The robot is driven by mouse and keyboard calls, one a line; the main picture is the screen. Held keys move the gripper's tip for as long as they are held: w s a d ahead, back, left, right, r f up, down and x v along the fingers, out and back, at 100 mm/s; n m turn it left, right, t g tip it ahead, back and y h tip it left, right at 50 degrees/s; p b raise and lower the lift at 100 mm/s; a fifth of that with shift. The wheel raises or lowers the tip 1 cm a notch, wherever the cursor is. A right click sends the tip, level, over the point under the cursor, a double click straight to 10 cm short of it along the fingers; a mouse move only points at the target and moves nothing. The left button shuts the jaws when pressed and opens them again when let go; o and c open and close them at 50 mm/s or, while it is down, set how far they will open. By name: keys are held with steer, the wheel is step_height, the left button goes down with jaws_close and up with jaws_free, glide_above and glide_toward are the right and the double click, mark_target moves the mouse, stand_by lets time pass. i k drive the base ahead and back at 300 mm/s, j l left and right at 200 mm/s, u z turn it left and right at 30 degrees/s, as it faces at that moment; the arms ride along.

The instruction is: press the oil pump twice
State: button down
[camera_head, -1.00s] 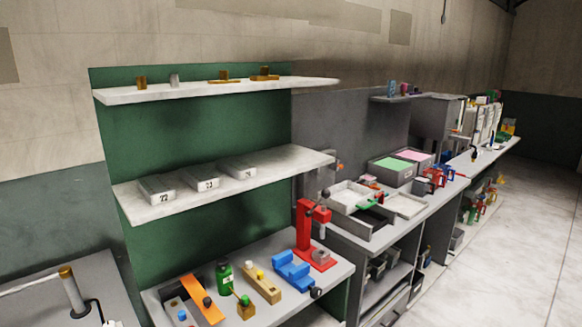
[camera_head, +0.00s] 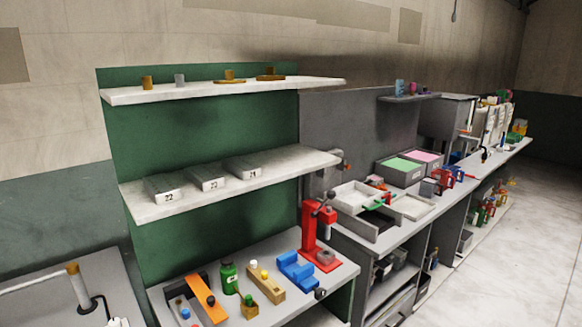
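A small green bottle (camera_head: 229,277) with a dark top and a pale label stands upright on the lowest shelf of the green-backed rack. It may be the oil pump; it is too small to tell whether its top is a pump head. A small tan block with a green knob (camera_head: 248,302) stands just in front of it to the right. My gripper is not in view.
On the same shelf (camera_head: 347,273), an orange strip piece (camera_head: 206,299) is left of the bottle; a tan block (camera_head: 265,284), blue fixture (camera_head: 294,270) and red press (camera_head: 313,236) are right. The middle shelf (camera_head: 300,165) overhangs. Open floor (camera_head: 500,240) lies right.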

mark_target(227, 261)
steer(key=k+j, duration=0.15)
steer(key=i+j+u, duration=0.1)
steer(key=i+j, duration=0.15)
steer(key=i, duration=0.25)
steer(key=i+j, duration=0.25)
steer(key=i, duration=0.25)
steer(key=k+u, duration=0.05)
